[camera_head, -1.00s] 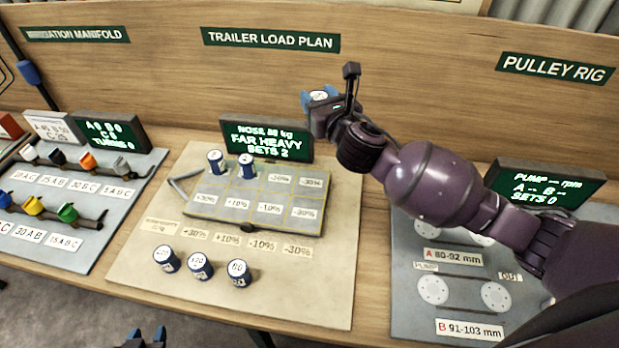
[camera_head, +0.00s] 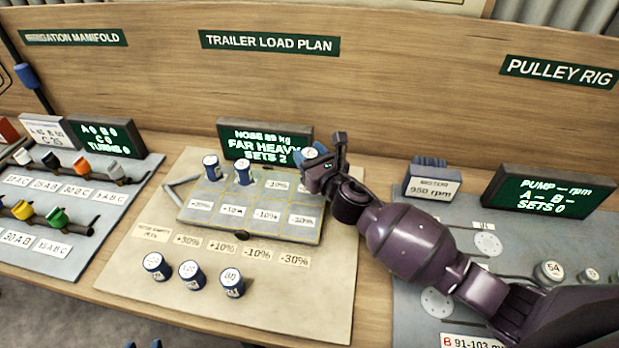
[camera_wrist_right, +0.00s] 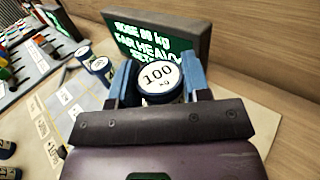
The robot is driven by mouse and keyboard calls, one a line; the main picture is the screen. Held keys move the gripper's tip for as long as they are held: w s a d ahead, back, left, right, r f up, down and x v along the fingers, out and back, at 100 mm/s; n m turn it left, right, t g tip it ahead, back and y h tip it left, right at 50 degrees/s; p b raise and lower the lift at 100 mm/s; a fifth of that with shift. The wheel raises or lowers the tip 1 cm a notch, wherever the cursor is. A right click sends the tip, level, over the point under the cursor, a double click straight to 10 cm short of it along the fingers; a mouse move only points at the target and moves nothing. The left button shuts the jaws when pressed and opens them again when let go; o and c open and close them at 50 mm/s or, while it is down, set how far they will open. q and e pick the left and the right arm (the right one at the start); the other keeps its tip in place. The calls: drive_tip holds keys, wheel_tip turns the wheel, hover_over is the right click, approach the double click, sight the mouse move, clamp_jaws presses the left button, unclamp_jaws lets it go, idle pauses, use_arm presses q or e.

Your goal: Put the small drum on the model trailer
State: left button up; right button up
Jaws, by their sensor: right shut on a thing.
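The small drum (camera_head: 309,153) is blue with a white top and is held in my right gripper (camera_head: 318,160). The model trailer (camera_head: 225,193) is a grey deck with yellow grid lines and percent labels. The gripper and drum are at the deck's far right corner in the head view; I cannot tell whether the drum touches it. Only the blue tips of my left gripper (camera_head: 143,345) show at the bottom edge, apart from each other.
Two blue drums (camera_head: 211,168) (camera_head: 243,173) stand on the trailer's far left cells. Several more drums (camera_head: 190,275) stand on the board in front. A screen (camera_head: 265,142) reading FAR HEAVY stands behind the trailer. The pulley rig (camera_head: 420,300) is to the right, the manifold (camera_head: 60,215) to the left.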

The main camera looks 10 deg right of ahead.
drive_tip(key=shift+f+b, duration=0.4)
drive_tip(key=shift+f, duration=0.95)
wheel_tip(320, 180, down, 4)
drive_tip(key=shift+r+b, duration=0.25)
drive_tip(key=shift+b, duration=0.5)
drive_tip(key=shift+f, duration=0.1)
use_arm(q)
drive_tip(key=f, duration=0.3)
drive_tip(key=shift+s+f, duration=0.1)
drive_tip(key=shift+s, duration=0.25)
use_arm(e)
drive_tip(key=o, duration=1)
drive_tip(key=shift+c, duration=0.2)
use_arm(q)
drive_tip(key=shift+w+f, duration=0.1)
